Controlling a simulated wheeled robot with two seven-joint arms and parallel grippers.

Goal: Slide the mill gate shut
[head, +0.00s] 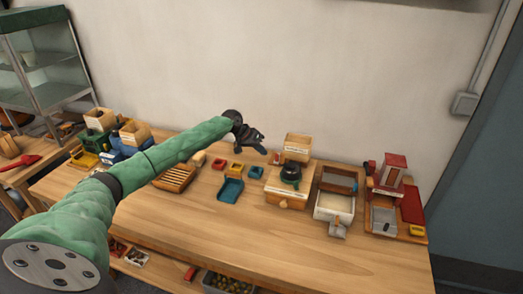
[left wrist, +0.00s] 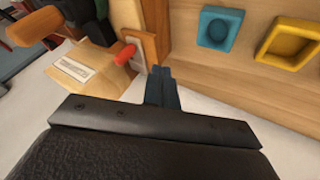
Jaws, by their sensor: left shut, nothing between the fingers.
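The mill (head: 287,188) is a wooden box with a dark rounded part on it and a light wooden hopper (head: 297,143) behind, standing right of the table's middle. In the left wrist view the labelled light wood part (left wrist: 88,72) lies left of my fingers. A pale gate plate with a red knob (left wrist: 124,55) sits in a wooden frame there. I cannot tell how far the gate is open. My left gripper (head: 263,151) is shut and empty, just left of the hopper. Its fingertips (left wrist: 161,72) are close to the red knob's right side; contact is not clear.
Small blue (left wrist: 219,27) and yellow (left wrist: 290,45) trays lie beside the mill. A larger blue scoop-like tray (head: 230,190) is on the table. A framed tray (head: 334,207) and a red machine (head: 391,175) stand to the right. The front middle of the table is clear.

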